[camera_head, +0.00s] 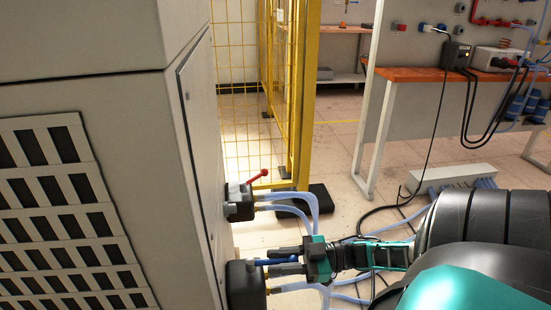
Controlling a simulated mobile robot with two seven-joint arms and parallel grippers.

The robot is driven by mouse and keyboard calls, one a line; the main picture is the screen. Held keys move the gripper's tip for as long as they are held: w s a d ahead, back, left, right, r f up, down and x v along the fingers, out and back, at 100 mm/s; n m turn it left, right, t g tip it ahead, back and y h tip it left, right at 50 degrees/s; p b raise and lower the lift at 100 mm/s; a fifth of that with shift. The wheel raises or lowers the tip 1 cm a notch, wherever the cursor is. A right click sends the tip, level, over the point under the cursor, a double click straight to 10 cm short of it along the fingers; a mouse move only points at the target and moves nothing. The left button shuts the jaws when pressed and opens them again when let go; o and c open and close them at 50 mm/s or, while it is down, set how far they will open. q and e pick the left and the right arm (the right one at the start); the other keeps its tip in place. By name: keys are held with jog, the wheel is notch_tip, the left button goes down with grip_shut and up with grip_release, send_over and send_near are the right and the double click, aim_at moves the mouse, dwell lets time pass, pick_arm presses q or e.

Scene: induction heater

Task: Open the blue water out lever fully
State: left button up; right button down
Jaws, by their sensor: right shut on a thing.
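The blue lever (278,261) sits on the lower dark valve block (245,287) on the side of the grey cabinet. It points to the right, away from the cabinet. My right gripper (287,260) comes in from the right and is shut on the blue lever, its dark fingers covering part of it. A red lever (258,176) stands on the upper valve block (238,202), tilted up to the right, clear of my gripper. My left gripper does not show.
The grey cabinet (90,105) with a vent grille fills the left. Pale hoses (306,201) run from the valves across the floor near my arm. A yellow mesh fence (301,110) stands behind. An orange-topped bench (425,75) and a power strip (455,175) are at right.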

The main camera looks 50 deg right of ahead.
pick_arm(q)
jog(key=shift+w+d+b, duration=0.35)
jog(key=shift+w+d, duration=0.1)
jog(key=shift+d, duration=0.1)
pick_arm(e)
jog(key=shift+w+d+n+g+y, duration=0.25)
jog(key=shift+n+g+y, duration=0.25)
jog(key=shift+g, duration=0.1)
jog(key=c, duration=1.1)
grip_release()
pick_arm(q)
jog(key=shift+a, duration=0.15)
pick_arm(e)
jog(key=shift+s+d, duration=0.3)
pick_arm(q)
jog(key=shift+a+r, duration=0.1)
pick_arm(e)
jog(key=v, duration=1.2)
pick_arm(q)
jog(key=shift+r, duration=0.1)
